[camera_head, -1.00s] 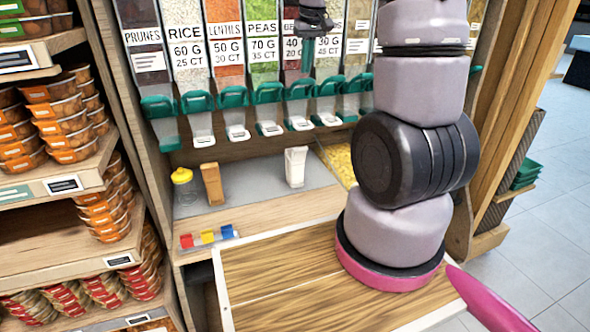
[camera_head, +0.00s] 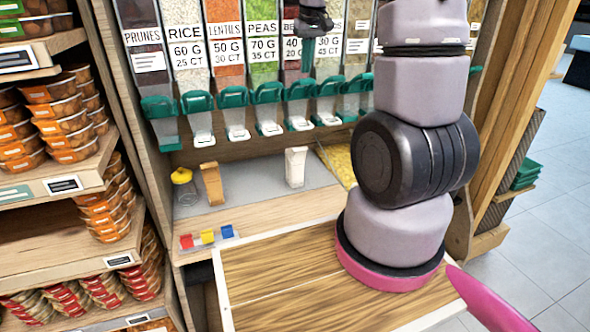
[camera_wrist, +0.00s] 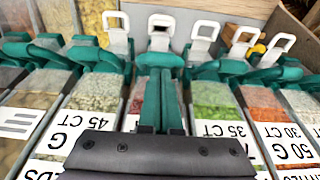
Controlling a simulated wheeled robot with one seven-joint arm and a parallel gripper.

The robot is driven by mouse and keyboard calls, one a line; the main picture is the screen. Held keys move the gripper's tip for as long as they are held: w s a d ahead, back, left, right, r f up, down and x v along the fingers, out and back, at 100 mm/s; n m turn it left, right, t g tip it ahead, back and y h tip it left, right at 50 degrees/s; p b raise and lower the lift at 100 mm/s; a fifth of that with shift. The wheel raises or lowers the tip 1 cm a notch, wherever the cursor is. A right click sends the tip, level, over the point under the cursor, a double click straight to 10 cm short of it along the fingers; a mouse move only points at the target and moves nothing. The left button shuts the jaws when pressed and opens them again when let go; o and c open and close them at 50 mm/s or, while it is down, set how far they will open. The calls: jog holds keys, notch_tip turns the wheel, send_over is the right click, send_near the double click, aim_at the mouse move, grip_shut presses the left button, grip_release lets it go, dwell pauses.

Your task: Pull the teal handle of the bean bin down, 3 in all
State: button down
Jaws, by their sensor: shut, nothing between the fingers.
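The bean bin (camera_head: 291,67) is the reddish one right of the peas, its label partly hidden by my gripper. Its teal handle (camera_head: 298,90) sits at the bin's lower front above a white spout (camera_head: 300,122). My gripper (camera_head: 306,68) is shut and empty in front of this bin, with its teal fingers pointing down, above the handle in the picture. In the wrist view the shut fingers (camera_wrist: 160,129) lie over the middle bin and reach toward its teal handle (camera_wrist: 160,60). I cannot tell whether they touch it.
Similar teal handles stand close on both sides, on the peas bin (camera_head: 268,92) and the bin to the right (camera_head: 328,87).

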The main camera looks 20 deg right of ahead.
aim_at(306, 79)
jog(key=shift+f, duration=0.2)
dwell(0.3)
jog(key=shift+f, duration=0.6)
jog(key=shift+s+f, duration=0.25)
jog(key=shift+f, duration=0.55)
jog(key=shift+w+f, duration=0.1)
jog(key=shift+f, duration=0.45)
jog(key=shift+s+f, duration=0.2)
jog(key=shift+f, duration=0.4)
jog(key=shift+s+f, duration=0.2)
jog(key=shift+f, duration=0.4)
jog(key=shift+w+r, duration=0.2)
jog(key=shift+r, duration=0.9)
jog(key=shift+w+r, duration=0.15)
jog(key=shift+r, duration=1)
jog(key=shift+w+r, duration=0.2)
jog(key=shift+r, duration=0.9)
